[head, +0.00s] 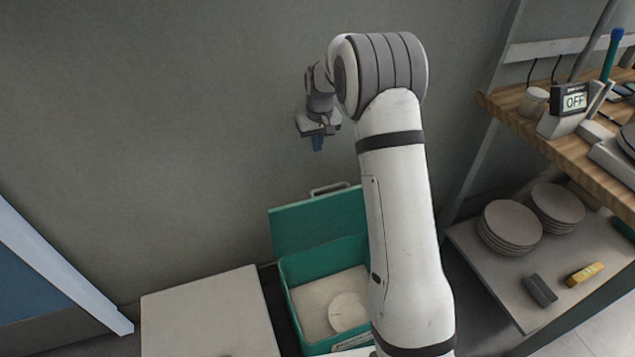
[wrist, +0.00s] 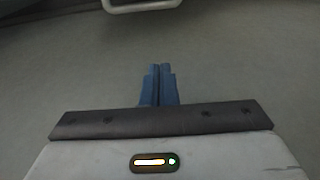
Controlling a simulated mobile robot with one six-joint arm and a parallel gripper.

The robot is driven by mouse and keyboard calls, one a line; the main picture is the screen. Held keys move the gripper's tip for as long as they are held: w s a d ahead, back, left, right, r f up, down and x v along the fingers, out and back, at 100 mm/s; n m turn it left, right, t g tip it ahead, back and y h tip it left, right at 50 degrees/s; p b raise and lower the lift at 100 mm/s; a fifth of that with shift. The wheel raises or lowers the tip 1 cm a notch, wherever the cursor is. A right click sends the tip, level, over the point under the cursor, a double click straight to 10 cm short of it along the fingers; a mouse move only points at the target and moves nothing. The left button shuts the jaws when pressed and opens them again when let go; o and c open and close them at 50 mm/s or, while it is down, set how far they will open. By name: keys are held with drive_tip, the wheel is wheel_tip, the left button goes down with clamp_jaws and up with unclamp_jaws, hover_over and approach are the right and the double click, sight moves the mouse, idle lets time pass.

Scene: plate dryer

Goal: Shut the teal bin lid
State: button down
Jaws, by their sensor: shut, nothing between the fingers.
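The teal bin (head: 287,290) stands on the floor by the wall, with a white plate (head: 347,312) lying inside on its pale bottom. Its teal lid (head: 310,221) is raised at the back, tilted up toward the wall. A grey handle (head: 329,188) is on the lid's upper edge. My gripper (head: 318,143) is above the lid, apart from it, with its blue fingers pointing down. In the wrist view the fingers (wrist: 159,78) are together and empty. A pale bar (wrist: 142,6), likely the handle, shows at the top edge there. My arm hides the bin's right side.
A pale flat-topped block (head: 205,312) stands left of the bin. On the right, a shelf rack holds stacked plates (head: 510,228), a dark block (head: 539,291) and a yellow item (head: 584,274). A wooden shelf (head: 510,106) above carries a display reading OFF. The wall left of my gripper is bare.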

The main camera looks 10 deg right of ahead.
drive_tip(key=f, duration=0.3)
drive_tip(key=w+f, duration=0.1)
drive_tip(key=f, duration=0.3)
drive_tip(key=w+f+b, duration=0.1)
drive_tip(key=f, duration=0.3)
drive_tip(key=shift+a+f, duration=0.15)
drive_tip(key=shift+f, duration=0.05)
drive_tip(key=shift+s+d+f, duration=0.1)
drive_tip(key=shift+s+f, duration=0.1)
drive_tip(key=shift+s, duration=0.4)
drive_tip(key=shift+s+d+f, duration=0.15)
drive_tip(key=shift+s, duration=0.5)
drive_tip(key=shift+s+d+f, duration=0.1)
drive_tip(key=shift+s+f, duration=0.1)
drive_tip(key=shift+s, duration=0.4)
